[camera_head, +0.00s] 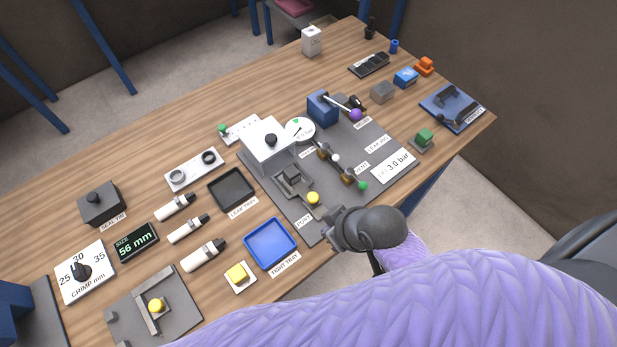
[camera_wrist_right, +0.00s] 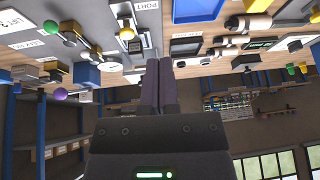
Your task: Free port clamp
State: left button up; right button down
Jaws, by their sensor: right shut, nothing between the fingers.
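The port fixture (camera_head: 290,182) is a grey stepped block on the dark base plate, beside the white box. A yellow knob (camera_head: 313,198) stands at its near right side, and a PORT label (camera_head: 303,218) lies in front of it. The yellow knob (camera_wrist_right: 126,33) and the PORT label (camera_wrist_right: 147,4) also show in the right wrist view. Which part is the clamp itself, and whether it is locked, I cannot tell. My right gripper (camera_head: 335,232) is shut and empty near the plate's front edge, apart from the knob; its shut fingers (camera_wrist_right: 158,65) show in the wrist view. My left gripper is out of view.
A white box with a black knob (camera_head: 267,150) and a gauge (camera_head: 299,130) stand behind the port. A lever with a purple ball (camera_head: 355,115) and valves with a green knob (camera_head: 363,186) stand to the right. A blue tray (camera_head: 270,243) and dark tray (camera_head: 232,188) lie left.

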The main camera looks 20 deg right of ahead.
jog(key=w+f+n+t+y, duration=0.1)
jog(key=w+f, duration=0.1)
jog(key=w, duration=0.2)
jog(key=t, duration=0.2)
send_near(311, 195)
jog(key=shift+y, duration=0.3)
jog(key=b+x, duration=0.1)
jog(key=x, duration=0.2)
jog(key=b+x, duration=0.2)
jog(key=w+b+x, duration=0.1)
jog(key=b+x, duration=0.1)
jog(key=x, duration=0.1)
jog(key=shift+w+a+r, duration=0.15)
jog(key=shift+r, duration=0.05)
jog(key=shift+w+a+f, duration=0.2)
jog(key=shift+w+f, duration=0.05)
jog(key=shift+w, duration=0.1)
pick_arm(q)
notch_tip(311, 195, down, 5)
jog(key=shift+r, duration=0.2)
pick_arm(e)
jog(key=shift+s, duration=0.1)
